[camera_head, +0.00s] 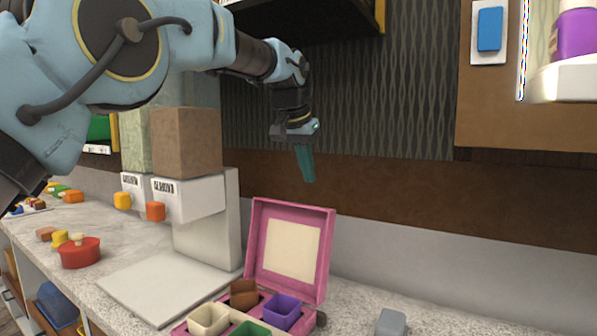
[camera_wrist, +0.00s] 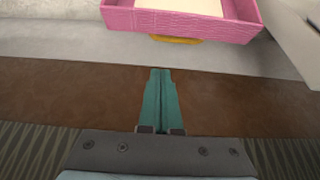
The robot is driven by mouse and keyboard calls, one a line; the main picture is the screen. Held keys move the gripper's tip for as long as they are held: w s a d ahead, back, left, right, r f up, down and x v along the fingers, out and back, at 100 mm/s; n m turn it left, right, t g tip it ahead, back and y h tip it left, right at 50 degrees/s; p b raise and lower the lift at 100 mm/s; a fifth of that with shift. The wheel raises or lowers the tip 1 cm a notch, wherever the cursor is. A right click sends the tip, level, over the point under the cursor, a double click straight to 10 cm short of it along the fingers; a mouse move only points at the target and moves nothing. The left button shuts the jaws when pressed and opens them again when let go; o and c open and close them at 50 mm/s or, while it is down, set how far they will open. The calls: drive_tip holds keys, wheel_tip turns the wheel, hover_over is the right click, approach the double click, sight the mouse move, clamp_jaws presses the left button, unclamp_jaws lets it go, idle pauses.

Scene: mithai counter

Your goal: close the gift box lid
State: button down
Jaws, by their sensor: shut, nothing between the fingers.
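The pink gift box lid (camera_head: 289,246) stands open, close to upright, at the back of the gift box, with a cream panel on its inner face. The gift box (camera_head: 186,328) is on the counter and is cut off by the bottom edge of the head view. My gripper (camera_head: 308,180) is shut and empty, above and behind the lid, apart from it, with its teal fingers pointing down. In the wrist view my shut fingers (camera_wrist: 160,75) point toward the lid (camera_wrist: 190,24), which has a yellow tab (camera_wrist: 176,40) on its edge.
Cups stand in the box: cream (camera_head: 208,319), brown (camera_head: 244,293), purple (camera_head: 281,311) and green (camera_head: 251,329). A white dispenser (camera_head: 200,215) stands left of the lid, and a red pot (camera_head: 80,253) is farther left. A grey block (camera_head: 391,322) lies right of the box.

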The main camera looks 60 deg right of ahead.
drive_tip(key=shift+a+f+p, duration=0.2)
drive_tip(key=shift+f+p, duration=0.35)
drive_tip(key=shift+f, duration=0.9)
drive_tip(key=shift+a+f+p, duration=0.2)
drive_tip(key=shift+f+p, duration=0.3)
drive_tip(key=shift+f, duration=0.95)
drive_tip(key=shift+a+b, duration=0.15)
drive_tip(key=shift+b, duration=0.25)
